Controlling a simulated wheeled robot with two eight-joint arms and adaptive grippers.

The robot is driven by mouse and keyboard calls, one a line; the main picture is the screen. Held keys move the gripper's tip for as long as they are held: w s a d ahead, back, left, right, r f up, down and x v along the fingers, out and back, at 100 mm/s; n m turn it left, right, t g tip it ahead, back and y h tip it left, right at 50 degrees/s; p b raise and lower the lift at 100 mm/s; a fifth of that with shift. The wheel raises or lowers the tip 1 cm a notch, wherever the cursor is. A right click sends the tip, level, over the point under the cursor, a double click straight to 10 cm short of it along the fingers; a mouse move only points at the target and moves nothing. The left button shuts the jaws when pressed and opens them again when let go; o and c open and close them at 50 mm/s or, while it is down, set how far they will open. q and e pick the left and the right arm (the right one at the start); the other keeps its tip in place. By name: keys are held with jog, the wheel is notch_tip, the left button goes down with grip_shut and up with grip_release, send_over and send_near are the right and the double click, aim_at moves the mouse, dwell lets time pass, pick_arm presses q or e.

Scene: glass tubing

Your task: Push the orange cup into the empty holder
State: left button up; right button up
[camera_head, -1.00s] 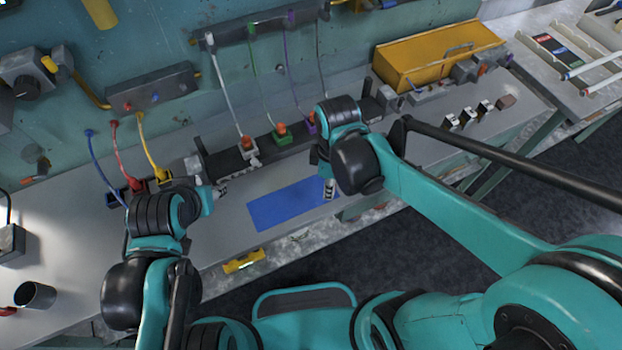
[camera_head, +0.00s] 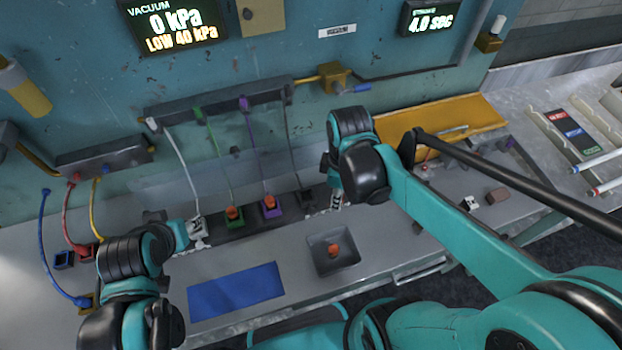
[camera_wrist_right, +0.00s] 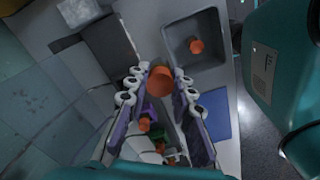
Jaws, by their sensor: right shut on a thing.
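An orange cup (camera_wrist_right: 160,79) sits between the fingers of my right gripper (camera_wrist_right: 158,88), which is shut on it in the right wrist view. In the head view the right gripper (camera_head: 338,198) is just right of the holder row, and its cup is hidden. A dark holder (camera_head: 305,199) with a grey hose stands at the right end of the row; I see no orange in it. The purple holder (camera_head: 271,209) and green holder (camera_head: 234,219) each contain an orange cup. My left gripper (camera_head: 192,238) is beside the white holder (camera_head: 199,226); its jaws are unclear.
A dark square tray (camera_head: 322,263) with an orange piece stands in front of the row. A blue mat (camera_head: 236,291) lies left of it. An orange bin (camera_head: 455,120) and a brown block (camera_head: 497,195) are at the right. Hoses hang from the wall bar (camera_head: 220,105).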

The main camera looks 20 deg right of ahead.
jog(key=w+a+f+b, duration=0.1)
jog(key=w+f, duration=0.1)
jog(key=w, duration=0.1)
jog(key=w+a+f+b, duration=0.1)
jog(key=w+a+f, duration=0.1)
jog(key=w, duration=0.2)
jog(key=w+a+f+b, duration=0.1)
jog(key=w+a+f, duration=0.1)
jog(key=w+f, duration=0.1)
jog(key=shift+w+a, duration=0.1)
jog(key=shift+w, duration=0.05)
notch_tip(320, 180, down, 4)
jog(key=shift+b, duration=1)
jog(key=shift+r, duration=0.1)
jog(key=o, duration=0.9)
jog(key=shift+o, duration=0.2)
